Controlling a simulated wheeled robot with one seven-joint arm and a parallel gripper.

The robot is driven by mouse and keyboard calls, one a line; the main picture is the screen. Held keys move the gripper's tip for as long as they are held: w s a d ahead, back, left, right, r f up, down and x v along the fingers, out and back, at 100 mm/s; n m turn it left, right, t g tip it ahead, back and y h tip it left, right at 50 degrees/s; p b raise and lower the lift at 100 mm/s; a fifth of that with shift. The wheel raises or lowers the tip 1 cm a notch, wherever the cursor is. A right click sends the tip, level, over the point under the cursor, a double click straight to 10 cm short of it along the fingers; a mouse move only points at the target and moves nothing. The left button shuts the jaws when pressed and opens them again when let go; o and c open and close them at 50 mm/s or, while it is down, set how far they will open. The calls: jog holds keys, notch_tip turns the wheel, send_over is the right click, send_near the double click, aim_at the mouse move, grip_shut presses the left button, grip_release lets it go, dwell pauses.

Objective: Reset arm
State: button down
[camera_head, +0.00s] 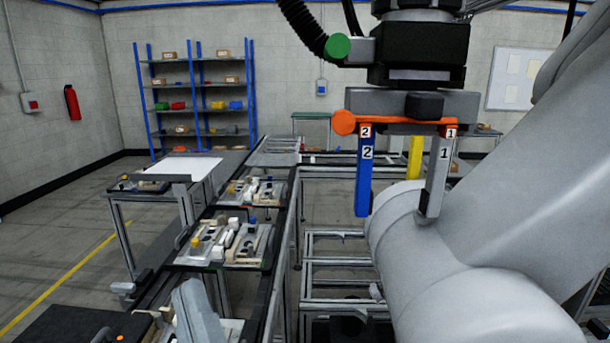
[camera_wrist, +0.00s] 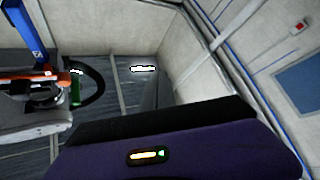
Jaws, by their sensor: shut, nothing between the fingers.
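My gripper (camera_head: 396,214) hangs at the upper right of the head view, pointing down. It has a blue finger marked 2 and a grey finger marked 1 below an orange bar. The fingers carry nothing and touch no fixture; they are shut, though they stand a little apart in the picture. My grey arm covers part of the space behind the grey finger. In the wrist view, the blue finger and orange bar of my gripper (camera_wrist: 28,35) show at the upper left, with walls behind.
Pallet fixtures with parts, one nearer (camera_head: 228,243) and one farther (camera_head: 252,190), stand on the conveyor line at left centre. A table (camera_head: 190,165) is left of it. Blue shelving (camera_head: 197,95) stands at the back wall. Metal frames (camera_head: 335,250) lie below the gripper.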

jog(key=s+d+f+m+g+h, duration=0.15)
jog(key=s+d+f+m, duration=0.25)
jog(key=d+f, duration=0.45)
jog(key=s+d+f+m+h, duration=0.3)
jog(key=s+d+f, duration=0.1)
jog(key=d+f, duration=0.45)
jog(key=s+d+f+m+g+h, duration=0.4)
jog(key=s+d+f+m+h, duration=0.3)
jog(key=s+d+f, duration=0.5)
jog(key=s+d, duration=0.1)
jog(key=s, duration=0.3)
jog(key=shift+f+h, duration=0.25)
jog(key=shift+h, duration=0.1)
jog(key=shift+d, duration=0.1)
